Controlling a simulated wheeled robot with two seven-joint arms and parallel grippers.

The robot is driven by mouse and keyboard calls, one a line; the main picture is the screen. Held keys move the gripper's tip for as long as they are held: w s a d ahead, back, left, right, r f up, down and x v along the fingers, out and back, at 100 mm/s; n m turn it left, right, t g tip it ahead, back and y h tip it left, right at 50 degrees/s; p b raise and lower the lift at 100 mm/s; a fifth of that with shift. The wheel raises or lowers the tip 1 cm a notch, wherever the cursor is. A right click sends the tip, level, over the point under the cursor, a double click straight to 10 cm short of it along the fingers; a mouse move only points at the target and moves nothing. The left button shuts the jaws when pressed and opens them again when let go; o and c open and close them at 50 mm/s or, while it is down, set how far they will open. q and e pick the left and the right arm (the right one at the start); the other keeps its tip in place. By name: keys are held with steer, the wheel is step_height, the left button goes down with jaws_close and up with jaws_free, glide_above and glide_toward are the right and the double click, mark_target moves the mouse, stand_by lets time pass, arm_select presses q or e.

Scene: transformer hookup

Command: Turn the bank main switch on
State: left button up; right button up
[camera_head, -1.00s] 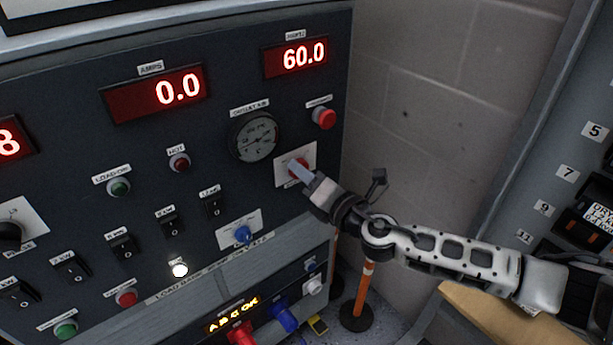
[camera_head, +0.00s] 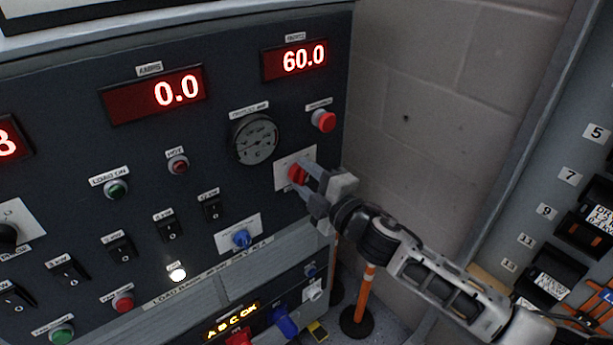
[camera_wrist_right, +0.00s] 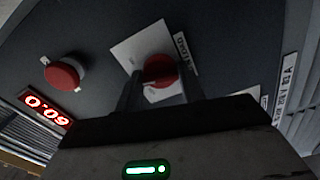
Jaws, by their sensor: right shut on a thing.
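The red rotary switch knob (camera_head: 297,173) sits on a white plate (camera_head: 309,156) on the dark panel, below and right of the round gauge. My right gripper (camera_head: 305,180) is at the knob, its two fingers on either side of it and shut on it. In the right wrist view the red knob (camera_wrist_right: 160,70) shows between the fingertips, with its white plate (camera_wrist_right: 140,47) behind. The plate's label is partly hidden by the fingers. My left gripper is not in view.
A red push button (camera_head: 323,121) stands out just above the knob. A blue knob (camera_head: 241,238) is at lower left, and black rocker switches (camera_head: 212,208) are farther left. An orange post (camera_head: 364,293) stands on the floor below my right arm. A breaker panel (camera_head: 560,270) is at the right.

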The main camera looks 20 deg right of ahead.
steer(key=m+p, duration=0.1)
steer(key=m, duration=0.2)
steer(key=shift+m, duration=0.3)
steer(key=shift+m+p, duration=0.65)
steer(key=shift+m, duration=0.55)
steer(key=o, duration=1)
steer(key=b+v, duration=0.1)
steer(key=v, duration=1.5)
